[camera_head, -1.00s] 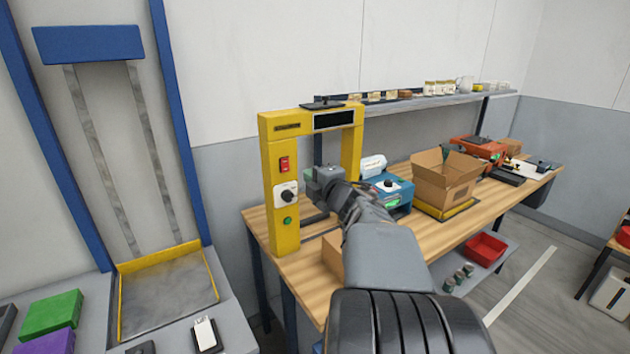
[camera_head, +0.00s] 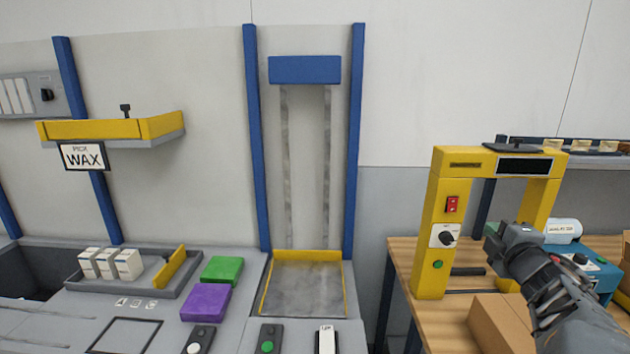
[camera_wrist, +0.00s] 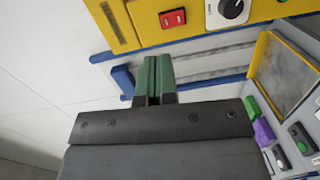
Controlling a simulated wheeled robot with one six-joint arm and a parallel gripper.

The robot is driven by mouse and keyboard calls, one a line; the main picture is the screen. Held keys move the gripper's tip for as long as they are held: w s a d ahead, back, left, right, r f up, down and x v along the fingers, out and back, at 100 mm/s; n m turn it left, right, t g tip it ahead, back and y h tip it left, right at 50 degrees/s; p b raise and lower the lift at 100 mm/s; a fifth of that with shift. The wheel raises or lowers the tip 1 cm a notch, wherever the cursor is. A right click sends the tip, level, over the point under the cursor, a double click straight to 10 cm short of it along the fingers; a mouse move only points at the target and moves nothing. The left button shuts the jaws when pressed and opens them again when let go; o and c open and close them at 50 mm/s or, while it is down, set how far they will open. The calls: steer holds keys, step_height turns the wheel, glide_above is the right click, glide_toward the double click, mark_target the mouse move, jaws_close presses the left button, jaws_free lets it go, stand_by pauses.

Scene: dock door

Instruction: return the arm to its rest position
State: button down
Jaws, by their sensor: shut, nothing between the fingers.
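My gripper (camera_head: 495,240) is at the right in the head view, in front of the yellow machine frame (camera_head: 430,230). It is raised above the wooden bench (camera_head: 405,262). In the wrist view my gripper (camera_wrist: 153,68) shows its two green fingers together, with nothing between them. The yellow frame (camera_wrist: 150,22) with its red switch and black knob lies beyond the fingertips at the top of that view. My forearm reaches in from the lower right corner of the head view.
A cardboard box (camera_head: 500,322) and a blue device (camera_head: 590,268) are on the bench near my arm. Left of the bench stands a blue-posted lift (camera_head: 305,70). A grey counter holds a green block (camera_head: 222,269), a purple block (camera_head: 206,302) and a tray of white boxes (camera_head: 190,285).

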steer(key=s+d+f+m+g+h, duration=0.5)
steer(key=f+m+g, duration=0.2)
steer(key=m, duration=0.4)
steer(key=s+a+f+m+g+y, duration=0.1)
steer(key=s+a+f+m+g, duration=0.2)
steer(key=a+f+m+g, duration=0.25)
steer(key=s+a+f+y, duration=0.1)
steer(key=a+y, duration=0.1)
steer(key=a, duration=0.6)
steer(key=s+a+f+n+y, duration=0.1)
steer(key=s+a+f+y, duration=0.1)
steer(key=a, duration=0.6)
steer(key=s+a+f+y, duration=0.2)
steer(key=a+y, duration=0.1)
steer(key=a, duration=0.5)
steer(key=shift+s+a+f+g, duration=0.15)
steer(key=shift+s+a+g, duration=0.1)
steer(key=shift+g, duration=0.1)
steer(key=shift+n, duration=0.25)
